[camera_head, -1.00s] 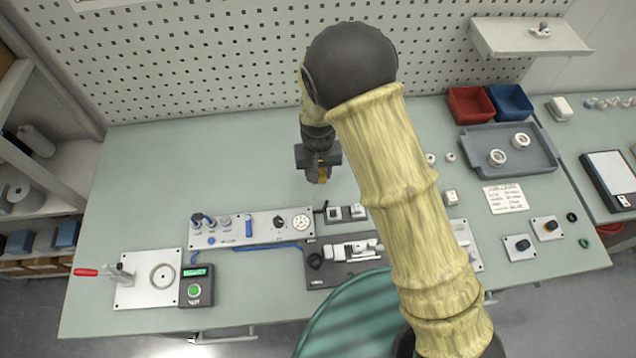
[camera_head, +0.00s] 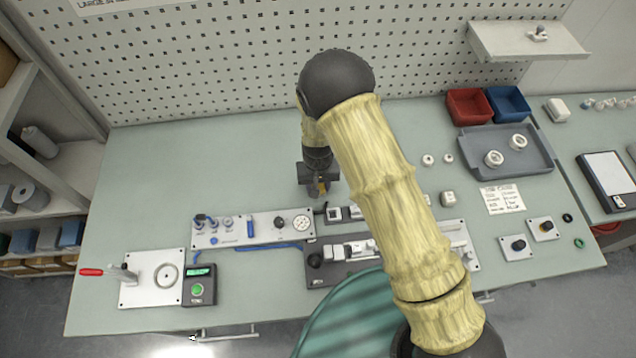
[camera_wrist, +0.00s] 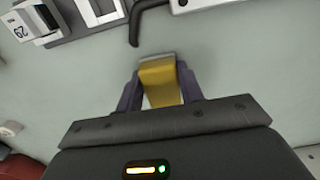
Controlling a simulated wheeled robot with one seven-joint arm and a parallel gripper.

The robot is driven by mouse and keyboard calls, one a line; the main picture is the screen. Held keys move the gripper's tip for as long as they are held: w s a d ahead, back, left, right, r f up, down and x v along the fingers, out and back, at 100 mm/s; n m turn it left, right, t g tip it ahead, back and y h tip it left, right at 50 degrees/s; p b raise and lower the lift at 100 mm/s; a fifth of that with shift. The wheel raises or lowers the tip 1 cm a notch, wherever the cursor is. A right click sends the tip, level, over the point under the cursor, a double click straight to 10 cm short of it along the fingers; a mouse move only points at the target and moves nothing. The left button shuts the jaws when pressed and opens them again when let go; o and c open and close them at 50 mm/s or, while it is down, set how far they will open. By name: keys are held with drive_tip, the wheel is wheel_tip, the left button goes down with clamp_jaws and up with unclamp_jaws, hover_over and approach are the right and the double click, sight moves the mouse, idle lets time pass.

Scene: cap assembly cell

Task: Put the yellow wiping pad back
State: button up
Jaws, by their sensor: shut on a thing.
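The yellow wiping pad (camera_wrist: 160,82) is between the two fingers of my gripper (camera_wrist: 158,92) in the wrist view. It has a grey strip along its far edge. In the head view my gripper (camera_head: 320,188) is over the bench, just behind the pressure gauge panel, pointing down. I cannot tell whether the pad touches the bench top. A black bent hook-like part (camera_wrist: 140,22) is just ahead of the pad in the wrist view.
The panel with the gauge (camera_head: 254,228) and a dark fixture plate (camera_head: 330,273) lie in front of my gripper. A grey tray (camera_head: 518,165) with white rings, a red bin (camera_head: 468,106) and a blue bin (camera_head: 508,104) are at the right. The bench (camera_head: 210,165) behind the panel is clear.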

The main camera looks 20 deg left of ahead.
drive_tip(key=shift+f, duration=0.15)
drive_tip(key=o, duration=0.9)
drive_tip(key=shift+o, duration=0.2)
drive_tip(key=shift+a, duration=0.1)
wheel_tip(320, 180, up, 12)
drive_tip(key=b, duration=0.3)
drive_tip(key=shift+r, duration=0.2)
